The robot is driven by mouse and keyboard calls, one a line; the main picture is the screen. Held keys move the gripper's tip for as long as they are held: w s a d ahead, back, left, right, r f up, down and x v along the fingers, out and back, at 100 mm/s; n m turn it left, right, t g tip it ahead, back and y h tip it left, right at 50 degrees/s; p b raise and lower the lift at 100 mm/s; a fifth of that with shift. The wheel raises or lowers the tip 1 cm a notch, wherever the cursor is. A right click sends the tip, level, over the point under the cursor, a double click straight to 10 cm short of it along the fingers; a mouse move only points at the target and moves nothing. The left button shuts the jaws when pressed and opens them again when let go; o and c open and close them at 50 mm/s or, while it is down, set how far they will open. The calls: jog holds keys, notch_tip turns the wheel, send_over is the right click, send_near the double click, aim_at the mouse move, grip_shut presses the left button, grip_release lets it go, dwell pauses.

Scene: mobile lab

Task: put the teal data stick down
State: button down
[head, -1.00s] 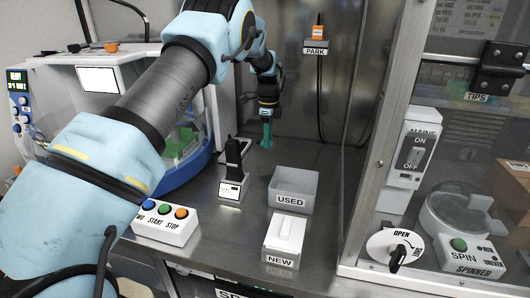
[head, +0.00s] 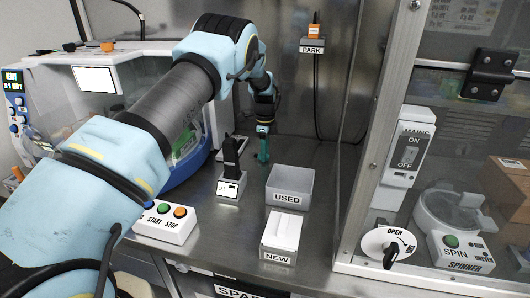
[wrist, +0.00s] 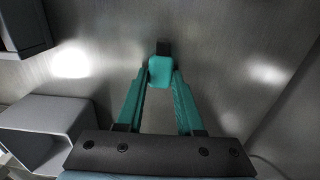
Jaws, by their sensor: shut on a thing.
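My gripper (head: 263,147) is at the back of the steel counter, behind the USED bin and a little to its left, pointing down. In the wrist view its two teal fingers (wrist: 160,88) close in on the teal data stick (wrist: 161,71), which has a dark end (wrist: 163,48). The stick sits between the fingertips. In the head view the stick (head: 263,157) is small and merges with the teal fingers, close above or on the counter. I cannot tell whether it touches the surface.
The grey USED bin (head: 290,199) and white NEW box (head: 279,256) stand in front. A black handset in a white stand (head: 229,188) is left of the bin. The PARK holder (head: 313,45) is on the back wall. The glass-fronted cabinet's frame (head: 362,170) rises at right.

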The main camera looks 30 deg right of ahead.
jog(key=shift+f, duration=0.3)
jog(key=c, duration=0.5)
grip_release()
jog(key=shift+c, duration=0.2)
jog(key=shift+r, duration=0.1)
jog(key=shift+r+p, duration=0.45)
jog(key=shift+r, duration=0.2)
jog(key=shift+d+r+b, duration=0.1)
jog(key=shift+r+b, duration=0.25)
jog(key=shift+b, duration=0.1)
notch_tip(320, 180, up, 11)
jog(key=b, duration=0.2)
jog(key=shift+b, duration=0.3)
